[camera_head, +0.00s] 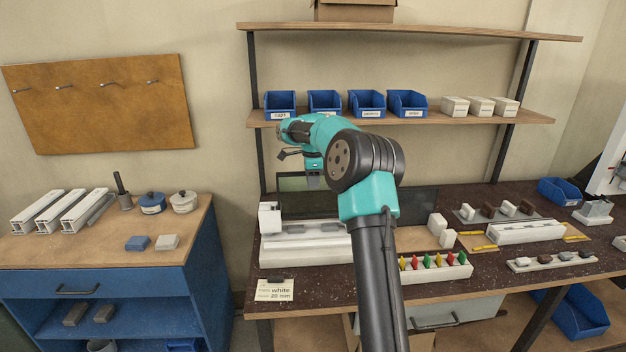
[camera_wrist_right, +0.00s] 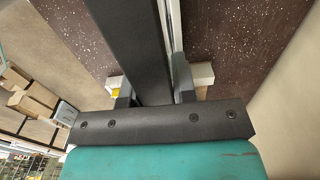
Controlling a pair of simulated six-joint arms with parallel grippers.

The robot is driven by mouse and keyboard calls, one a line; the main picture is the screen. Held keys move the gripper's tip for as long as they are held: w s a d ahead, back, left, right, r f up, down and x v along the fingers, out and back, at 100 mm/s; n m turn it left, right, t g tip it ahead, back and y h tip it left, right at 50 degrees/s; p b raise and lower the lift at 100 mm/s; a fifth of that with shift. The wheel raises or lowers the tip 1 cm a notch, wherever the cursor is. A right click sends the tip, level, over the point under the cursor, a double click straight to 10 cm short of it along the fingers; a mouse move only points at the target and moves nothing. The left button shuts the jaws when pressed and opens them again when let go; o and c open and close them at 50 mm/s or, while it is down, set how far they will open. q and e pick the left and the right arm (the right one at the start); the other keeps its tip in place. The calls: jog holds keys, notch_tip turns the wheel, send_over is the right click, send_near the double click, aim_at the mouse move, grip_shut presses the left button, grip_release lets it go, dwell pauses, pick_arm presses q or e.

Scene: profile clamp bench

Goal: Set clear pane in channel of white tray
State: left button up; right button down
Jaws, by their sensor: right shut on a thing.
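My right gripper (camera_head: 313,182) hangs above the back of the bench and is shut on a dark see-through pane (camera_head: 293,184), which stands upright behind the white tray (camera_head: 300,251). In the right wrist view, a dark panel (camera_wrist_right: 137,40) runs between the fingers of the right gripper (camera_wrist_right: 155,92), seen nearly edge-on. The long white tray lies near the bench's left front, its right part hidden by my arm. I cannot tell whether the pane's lower edge touches the tray. My left gripper is not in view.
White blocks stand at the left (camera_head: 269,217) and right (camera_head: 437,224). A rack of colored pegs (camera_head: 435,267) and a label card (camera_head: 275,290) lie at the front. A shelf with blue bins (camera_head: 367,103) is close above my wrist.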

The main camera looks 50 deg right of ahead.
jog(key=shift+f, duration=2.35)
jog(key=c, duration=0.8)
grip_release()
jog(key=shift+c, duration=0.2)
jog(key=shift+f, duration=0.1)
jog(key=shift+r, duration=4.1)
